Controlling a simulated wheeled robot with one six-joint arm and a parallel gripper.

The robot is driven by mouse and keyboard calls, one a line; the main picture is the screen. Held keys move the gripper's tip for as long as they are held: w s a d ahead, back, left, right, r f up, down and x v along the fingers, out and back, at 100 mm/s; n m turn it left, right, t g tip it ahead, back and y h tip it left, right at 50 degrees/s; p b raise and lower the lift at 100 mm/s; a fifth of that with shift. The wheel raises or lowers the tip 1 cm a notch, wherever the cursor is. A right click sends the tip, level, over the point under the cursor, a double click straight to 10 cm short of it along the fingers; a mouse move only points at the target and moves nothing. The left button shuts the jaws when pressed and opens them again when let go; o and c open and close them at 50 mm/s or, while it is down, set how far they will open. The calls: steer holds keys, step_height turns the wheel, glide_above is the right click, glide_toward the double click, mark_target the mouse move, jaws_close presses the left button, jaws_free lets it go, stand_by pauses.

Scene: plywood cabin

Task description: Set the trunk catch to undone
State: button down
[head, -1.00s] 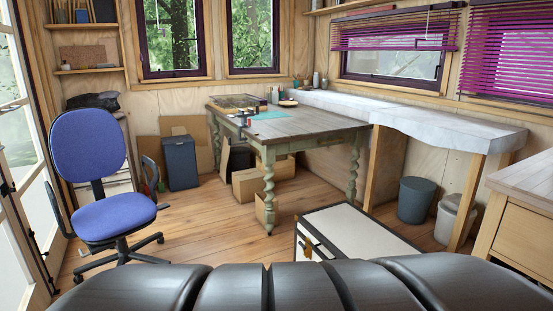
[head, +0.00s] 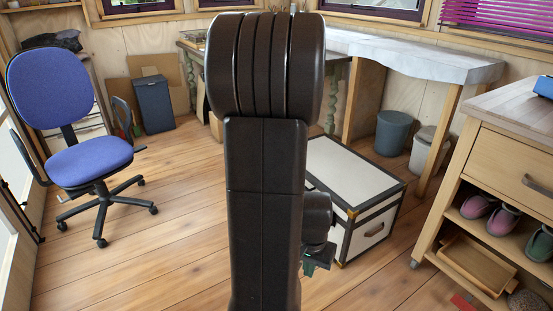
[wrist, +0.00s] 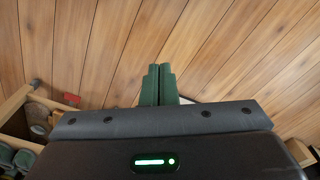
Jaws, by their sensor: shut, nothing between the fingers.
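The trunk (head: 352,178) is white with black edging and brass-coloured corners, and its lid is down. It stands on the floor right of my arm in the head view. Its end face has a brown handle (head: 374,230). The catch is not visible now; my arm hides the trunk's left side. My gripper (head: 318,260) has green fingers and hangs low, in front of the trunk's near left corner in the picture. The wrist view shows the green fingers (wrist: 160,84) pressed together and empty, over floorboards. I cannot tell how far they are from the trunk.
A wooden cabinet (head: 505,140) with shoes on its shelf stands at the right. A blue swivel chair (head: 75,120) stands at the left. A green-legged table and a grey-white counter (head: 400,55) stand behind the trunk. The floor (head: 150,240) between chair and arm is clear.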

steer(key=w+d+f+m+b, duration=0.1)
steer(key=d+f+m, duration=0.1)
steer(key=f, duration=0.4)
steer(key=w+d+f+m+b, duration=0.1)
steer(key=w+d+f+m, duration=0.1)
steer(key=d+f, duration=0.3)
steer(key=w+d+f+m+b, duration=0.1)
steer(key=w+d+f+m, duration=0.1)
steer(key=f, duration=0.7)
steer(key=shift+d+f+m, duration=0.2)
steer(key=shift+d+m, duration=0.5)
steer(key=shift+d, duration=0.55)
steer(key=shift+w, duration=0.15)
